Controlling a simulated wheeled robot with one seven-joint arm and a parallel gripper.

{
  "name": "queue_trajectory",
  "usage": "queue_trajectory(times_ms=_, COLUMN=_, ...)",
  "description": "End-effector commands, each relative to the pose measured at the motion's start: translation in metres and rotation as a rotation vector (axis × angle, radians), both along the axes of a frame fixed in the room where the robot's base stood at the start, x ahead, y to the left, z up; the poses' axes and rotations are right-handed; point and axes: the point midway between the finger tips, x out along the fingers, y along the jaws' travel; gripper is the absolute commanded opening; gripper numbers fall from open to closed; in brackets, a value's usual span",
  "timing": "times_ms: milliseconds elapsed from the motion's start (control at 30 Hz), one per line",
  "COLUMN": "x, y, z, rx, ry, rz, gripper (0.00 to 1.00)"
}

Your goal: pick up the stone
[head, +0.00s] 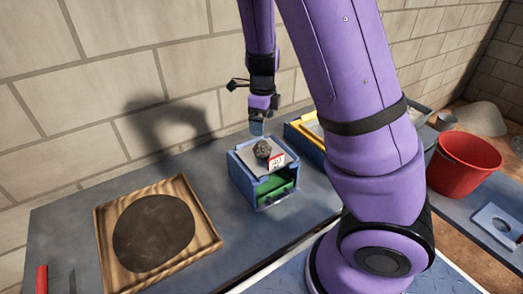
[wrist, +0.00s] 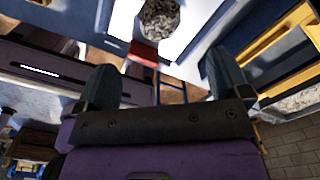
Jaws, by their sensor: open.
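The stone (head: 262,149) is a small dark grey, rough lump. It rests on top of a blue box-like crusher (head: 258,188) with a green part inside its open front. In the wrist view the stone (wrist: 159,19) is at the top, on a bright surface, beyond my fingertips. My gripper (head: 257,128) is above and slightly behind the stone in the head view, pointing down. In the wrist view my gripper (wrist: 163,78) shows two spread fingers with nothing between them. The gripper is apart from the stone.
A wooden tray (head: 207,228) with a dark round patch lies at left. A small red-and-white sign (head: 277,161) stands beside the stone. Yellow-rimmed trays (head: 312,134) are behind my arm. A red bucket (head: 463,166) is at right. A block wall (head: 100,90) runs behind the bench.

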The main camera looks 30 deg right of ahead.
Motion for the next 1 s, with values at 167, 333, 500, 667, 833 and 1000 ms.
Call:
queue_trajectory(times_ms=167, x=0.001, y=0.0, z=-0.009, rx=-0.002, ry=-0.003, rz=-0.011, gripper=0.95)
queue_trajectory(times_ms=333, x=0.0, y=-0.001, z=-0.035, rx=-0.002, ry=-0.002, rz=-0.013, gripper=0.95)
queue_trajectory(times_ms=500, x=0.001, y=-0.001, z=-0.053, rx=-0.002, ry=-0.004, rz=-0.012, gripper=0.95)
queue_trajectory(times_ms=667, x=0.0, y=0.0, z=-0.062, rx=0.0, ry=-0.003, rz=-0.012, gripper=0.95)
queue_trajectory(times_ms=833, x=-0.002, y=0.0, z=-0.085, rx=-0.002, ry=-0.001, rz=-0.013, gripper=0.95)
queue_trajectory(times_ms=1000, x=-0.001, y=0.0, z=-0.104, rx=-0.001, ry=-0.003, rz=-0.012, gripper=0.95)
